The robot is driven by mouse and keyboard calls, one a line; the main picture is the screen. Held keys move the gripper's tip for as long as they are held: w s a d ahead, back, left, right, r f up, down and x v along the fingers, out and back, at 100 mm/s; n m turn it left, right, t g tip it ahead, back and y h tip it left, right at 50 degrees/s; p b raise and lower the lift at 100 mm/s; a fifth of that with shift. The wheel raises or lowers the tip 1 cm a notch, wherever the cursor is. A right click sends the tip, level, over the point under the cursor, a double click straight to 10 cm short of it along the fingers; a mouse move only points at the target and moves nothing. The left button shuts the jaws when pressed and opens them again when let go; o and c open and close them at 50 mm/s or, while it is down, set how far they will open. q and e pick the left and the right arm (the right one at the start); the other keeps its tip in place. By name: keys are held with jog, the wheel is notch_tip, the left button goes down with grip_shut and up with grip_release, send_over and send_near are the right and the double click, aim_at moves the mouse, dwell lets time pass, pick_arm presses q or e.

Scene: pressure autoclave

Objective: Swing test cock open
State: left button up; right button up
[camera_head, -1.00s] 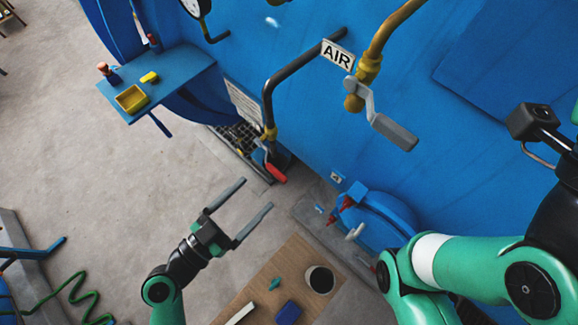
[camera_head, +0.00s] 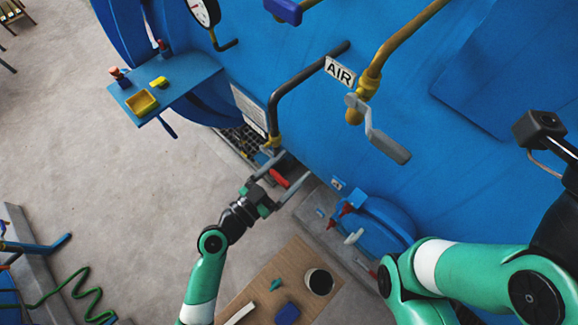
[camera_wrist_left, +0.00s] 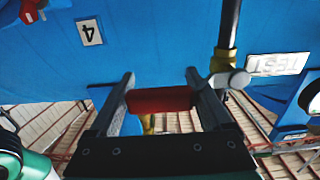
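The test cock is on the dark bent pipe (camera_head: 284,100), with a red handle (camera_head: 279,178) at its lower end. In the left wrist view the red handle (camera_wrist_left: 160,99) lies crosswise in the gap between my left fingers, joined toward a silver valve body (camera_wrist_left: 230,80) at the right, near a TEST label (camera_wrist_left: 277,63). My left gripper (camera_head: 295,164) is open, its fingers on either side of the handle in the head view. I cannot tell whether they touch it. My right arm shows at the right, but its fingers are not visible.
The blue vessel (camera_head: 440,150) fills the back. An AIR valve with a grey lever (camera_head: 387,144) hangs right of the pipe. A blue shelf (camera_head: 185,75) juts out at the left. A wooden table (camera_head: 262,275) with a cup (camera_head: 319,281) stands below. Open floor lies left.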

pick_arm(q)
grip_shut()
jog(key=shift+r, duration=0.15)
jog(key=shift+w+a+r+n+p, duration=0.2)
jog(key=shift+r+n+p, duration=0.2)
jog(key=shift+r+n, duration=0.6)
jog(key=shift+w+a+r+n+p, duration=0.15)
jog(key=shift+a+r+n+p, duration=0.3)
jog(key=shift+n, duration=0.9)
jog(key=shift+w+r+n+p, duration=0.2)
jog(key=shift+r+n+p, duration=0.1)
jog(key=shift+r+n, duration=0.75)
jog(key=shift+f, duration=0.15)
jog(key=shift+o, duration=0.8)
grip_release()
jog(key=shift+s+a, duration=0.1)
